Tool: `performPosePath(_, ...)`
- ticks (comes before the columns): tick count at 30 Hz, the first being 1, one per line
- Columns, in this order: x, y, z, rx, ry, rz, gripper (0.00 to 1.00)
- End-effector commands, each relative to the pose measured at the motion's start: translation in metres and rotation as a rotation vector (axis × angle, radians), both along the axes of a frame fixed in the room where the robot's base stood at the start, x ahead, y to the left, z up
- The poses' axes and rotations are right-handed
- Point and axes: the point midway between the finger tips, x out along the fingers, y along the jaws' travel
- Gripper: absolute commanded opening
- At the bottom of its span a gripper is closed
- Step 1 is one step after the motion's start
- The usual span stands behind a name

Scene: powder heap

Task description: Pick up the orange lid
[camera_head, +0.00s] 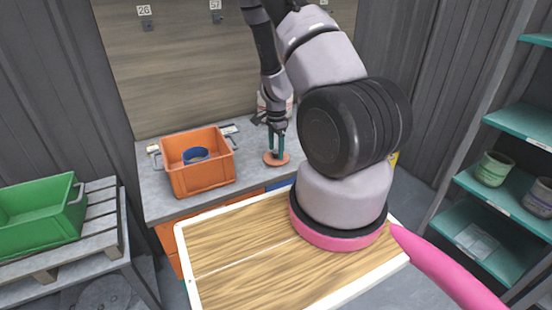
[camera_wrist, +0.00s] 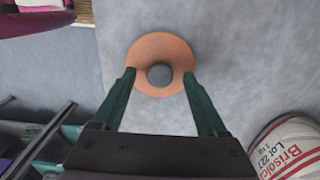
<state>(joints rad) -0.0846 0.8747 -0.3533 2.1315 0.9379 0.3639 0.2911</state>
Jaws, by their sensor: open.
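The orange lid (camera_head: 276,159) lies flat on the grey worktop, right of the orange crate. In the wrist view the lid (camera_wrist: 160,48) is a round disc with a dark grey knob (camera_wrist: 160,75) at its middle. My gripper (camera_head: 276,150) points down over the lid. Its two green fingers are open, one on each side of the knob, and the gripper (camera_wrist: 160,76) holds nothing. The fingertips overlap the lid's edges in the wrist view; I cannot tell whether they touch it.
The orange crate (camera_head: 203,178) with a blue round item (camera_head: 196,155) inside stands left of the lid. A white labelled tub (camera_wrist: 290,148) stands close by on the worktop (camera_wrist: 225,60). A wooden tray (camera_head: 240,262) is in front. A green crate (camera_head: 40,212) is at far left, shelves (camera_head: 500,206) at right.

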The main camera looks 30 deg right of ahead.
Motion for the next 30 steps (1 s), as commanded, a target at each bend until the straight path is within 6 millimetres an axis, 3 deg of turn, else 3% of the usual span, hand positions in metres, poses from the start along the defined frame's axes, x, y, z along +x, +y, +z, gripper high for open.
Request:
performPosePath(7,0.000,0.000,-0.002,0.000,0.000,0.001,0.76)
performPosePath(13,0.000,0.000,-0.001,0.000,-0.001,0.001,0.00)
performPosePath(23,0.001,0.000,0.003,-0.001,-0.003,0.002,0.00)
performPosePath(30,0.002,0.001,0.045,0.000,-0.005,0.003,0.00)
